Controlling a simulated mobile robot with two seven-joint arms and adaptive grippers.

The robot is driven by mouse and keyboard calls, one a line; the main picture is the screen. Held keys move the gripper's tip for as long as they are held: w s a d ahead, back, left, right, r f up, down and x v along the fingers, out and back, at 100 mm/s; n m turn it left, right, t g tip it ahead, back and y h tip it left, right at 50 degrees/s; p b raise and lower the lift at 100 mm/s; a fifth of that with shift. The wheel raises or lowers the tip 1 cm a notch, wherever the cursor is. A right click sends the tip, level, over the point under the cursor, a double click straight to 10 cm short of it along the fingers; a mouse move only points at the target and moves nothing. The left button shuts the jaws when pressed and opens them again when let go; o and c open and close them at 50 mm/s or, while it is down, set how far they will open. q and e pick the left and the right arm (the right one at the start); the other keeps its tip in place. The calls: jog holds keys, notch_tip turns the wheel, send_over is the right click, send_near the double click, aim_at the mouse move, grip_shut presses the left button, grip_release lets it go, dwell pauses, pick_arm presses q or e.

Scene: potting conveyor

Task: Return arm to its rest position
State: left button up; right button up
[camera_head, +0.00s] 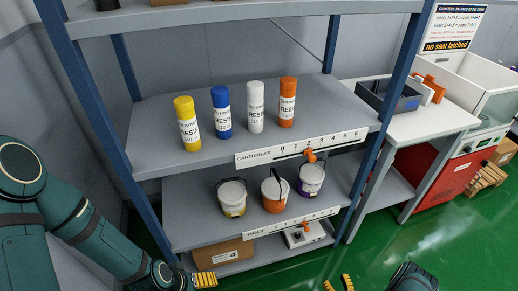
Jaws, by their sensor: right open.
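My left arm (85,225) comes in from the left, teal and bent downward. My left gripper (205,280) is low, in front of the shelf's bottom level, with a yellow ridged finger showing; its opening cannot be made out.
A shelf rack (235,158) holds yellow, blue, white and orange resin cartridges (255,107). Below are three pails (232,198) and a cardboard box (222,252). A white bench (428,122) with a grey bin (388,97) and a red machine (447,177) stand right. The green floor (400,240) is clear in front.

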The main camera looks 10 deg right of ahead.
jog(key=w+a+r+m+g, duration=0.1)
jog(key=w+a+r+g, duration=0.25)
jog(key=w, duration=0.25)
jog(key=w+a+r+m+g, duration=0.1)
jog(key=w+a+r+g, duration=0.1)
jog(key=w+r, duration=0.35)
jog(key=w+a+r+g+y, duration=0.1)
jog(key=w+a+r+g, duration=0.2)
jog(key=a, duration=0.5)
jog(key=s+a+r+g+y, duration=0.1)
jog(key=s+a+r+g, duration=0.6)
jog(key=s+a+r, duration=0.7)
jog(key=shift+s+a+y, duration=0.2)
jog(key=shift+s+y, duration=0.1)
jog(key=shift+s, duration=0.05)
